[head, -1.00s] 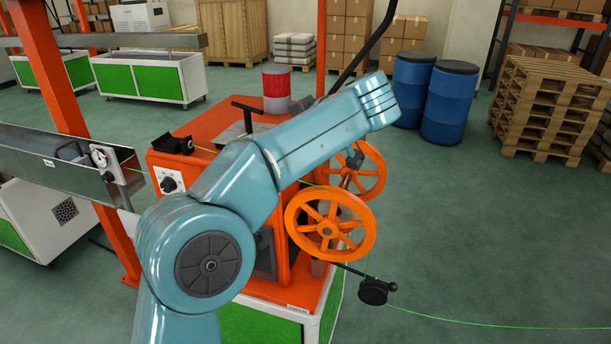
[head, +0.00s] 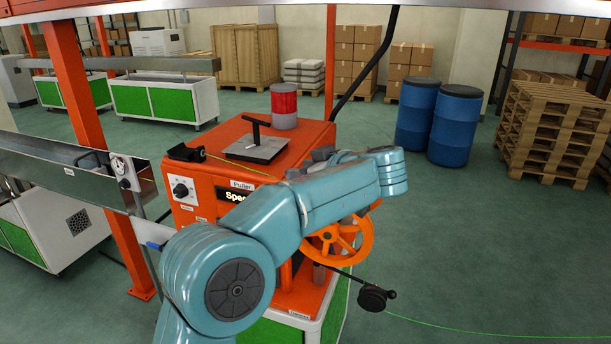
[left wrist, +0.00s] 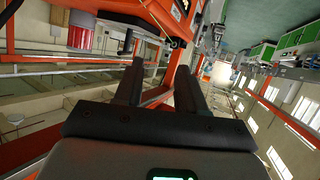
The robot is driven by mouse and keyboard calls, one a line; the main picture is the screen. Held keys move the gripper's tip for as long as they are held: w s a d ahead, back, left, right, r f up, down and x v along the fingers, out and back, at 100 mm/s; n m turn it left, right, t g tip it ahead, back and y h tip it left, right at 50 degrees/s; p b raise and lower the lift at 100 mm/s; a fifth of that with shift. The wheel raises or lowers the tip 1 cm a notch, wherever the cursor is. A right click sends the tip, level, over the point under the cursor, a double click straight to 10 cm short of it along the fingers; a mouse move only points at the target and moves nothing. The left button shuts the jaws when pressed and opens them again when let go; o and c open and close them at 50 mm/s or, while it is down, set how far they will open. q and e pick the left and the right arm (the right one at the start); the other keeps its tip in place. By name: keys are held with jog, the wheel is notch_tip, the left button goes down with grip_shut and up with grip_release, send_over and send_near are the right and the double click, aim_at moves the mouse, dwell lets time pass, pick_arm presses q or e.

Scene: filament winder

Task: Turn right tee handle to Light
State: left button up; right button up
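A black tee handle (head: 256,130) stands on a grey plate (head: 255,150) on top of the orange puller machine (head: 310,133). No setting label such as Light can be read beside it. My left arm crosses in front of the machine, with its gripper (head: 319,156) mostly hidden behind the arm, right of the handle and apart from it. In the left wrist view the left gripper (left wrist: 160,68) has its two dark fingers apart, with nothing between them. My right gripper is not in view.
A red and grey cylinder (head: 284,106) stands at the machine's back. A black guide (head: 186,153) and a dial (head: 183,190) are at its left. An orange wheel (head: 340,240) is partly behind my arm.

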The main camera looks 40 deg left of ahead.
pick_arm(q)
jog(key=shift+w+a+f, duration=0.15)
jog(key=shift+w, duration=0.1)
